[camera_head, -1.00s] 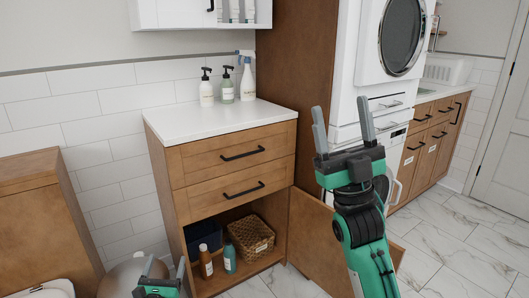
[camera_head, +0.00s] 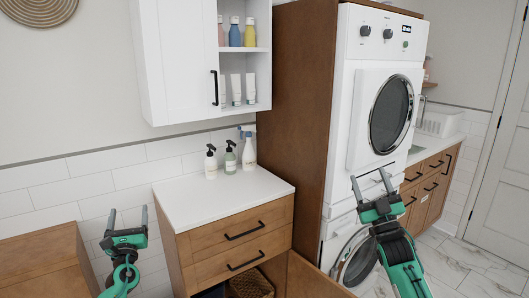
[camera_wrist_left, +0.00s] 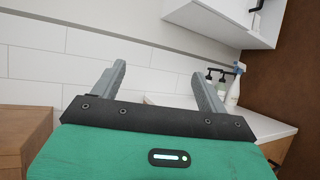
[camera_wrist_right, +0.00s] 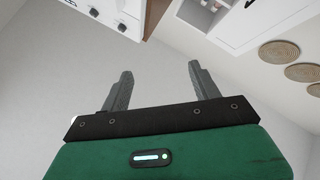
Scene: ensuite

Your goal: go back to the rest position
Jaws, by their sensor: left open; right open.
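My left gripper (camera_head: 126,220) is raised at the lower left in the head view, in front of the tiled wall and left of the wooden cabinet (camera_head: 232,243). It is open and empty; its fingers also show in the left wrist view (camera_wrist_left: 160,88). My right gripper (camera_head: 371,183) is raised in front of the washer and dryer stack (camera_head: 362,60) on the right. It is open and empty, and its fingers show against a pale surface in the right wrist view (camera_wrist_right: 158,88). Neither gripper touches anything.
The cabinet's lower door (camera_head: 313,277) stands open; a wicker basket (camera_head: 250,285) is partly visible inside. Two pump bottles and a spray bottle (camera_head: 249,153) stand on the countertop (camera_head: 215,200). A white wall cabinet (camera_head: 180,55) hangs above. Marble floor (camera_head: 470,265) is clear at the right.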

